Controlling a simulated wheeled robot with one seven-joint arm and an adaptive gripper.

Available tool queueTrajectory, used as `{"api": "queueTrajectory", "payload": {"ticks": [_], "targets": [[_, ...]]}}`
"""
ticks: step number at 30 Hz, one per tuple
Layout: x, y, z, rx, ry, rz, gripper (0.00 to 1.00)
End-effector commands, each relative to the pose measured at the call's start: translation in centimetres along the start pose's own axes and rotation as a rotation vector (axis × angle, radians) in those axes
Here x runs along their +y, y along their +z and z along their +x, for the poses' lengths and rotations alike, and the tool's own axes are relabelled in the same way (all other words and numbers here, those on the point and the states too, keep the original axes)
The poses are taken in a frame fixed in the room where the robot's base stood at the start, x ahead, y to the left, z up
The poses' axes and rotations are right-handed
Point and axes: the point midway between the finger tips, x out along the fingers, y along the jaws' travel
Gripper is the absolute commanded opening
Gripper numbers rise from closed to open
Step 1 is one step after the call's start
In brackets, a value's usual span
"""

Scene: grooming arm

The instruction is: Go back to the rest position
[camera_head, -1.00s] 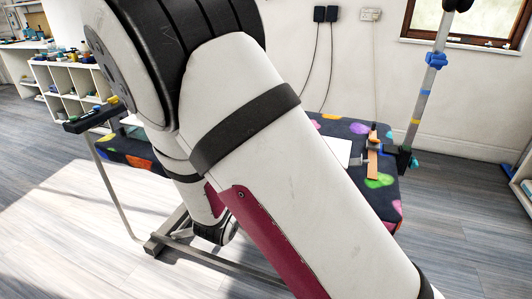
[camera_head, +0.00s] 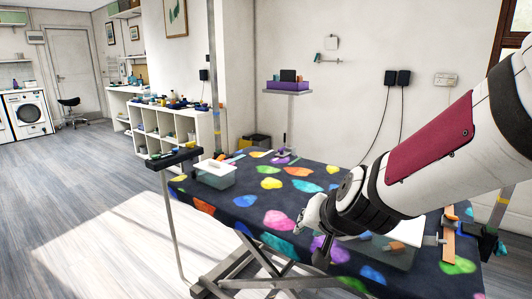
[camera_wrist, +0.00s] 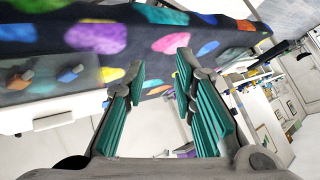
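My gripper (camera_wrist: 161,82) is open in the wrist view, with its two teal-padded fingers apart and nothing between them. In the head view my arm reaches in from the right, and my gripper (camera_head: 321,255) points down by the front edge of the grooming table (camera_head: 245,201). The table has a dark cover with bright coloured spots. Its cover also shows along the top of the wrist view (camera_wrist: 60,50). The gripper looks close to the table's edge; I cannot tell the exact gap.
A see-through container (camera_head: 380,252) with small items lies near my wrist. An orange-brown strip (camera_head: 449,238) and a post (camera_head: 493,222) are at the right. The wooden floor (camera_head: 90,210) at left is open.

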Motion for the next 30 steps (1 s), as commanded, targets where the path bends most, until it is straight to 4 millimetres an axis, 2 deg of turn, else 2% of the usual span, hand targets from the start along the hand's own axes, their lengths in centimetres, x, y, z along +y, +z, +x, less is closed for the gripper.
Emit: {"api": "queueTrajectory", "payload": {"ticks": [1, 5, 9, 12, 18, 25, 30], "targets": [[0.1, 0.7, -2.2, -0.048, -0.024, -0.02, 0.25], [1.3, 4.0, -7.4, -0.197, -0.043, -0.1, 0.25], [4.0, 7.9, -13.1, -0.345, -0.004, -0.188, 0.25], [6.3, 10.5, -16.5, -0.433, 0.049, -0.237, 0.25], [10.3, 14.3, -21.8, -0.557, 0.167, -0.285, 0.25], [13.9, 17.7, -26.9, -0.665, 0.307, -0.297, 0.25], [12.6, 15.6, -28.4, -0.632, 0.29, -0.305, 0.25]]}}
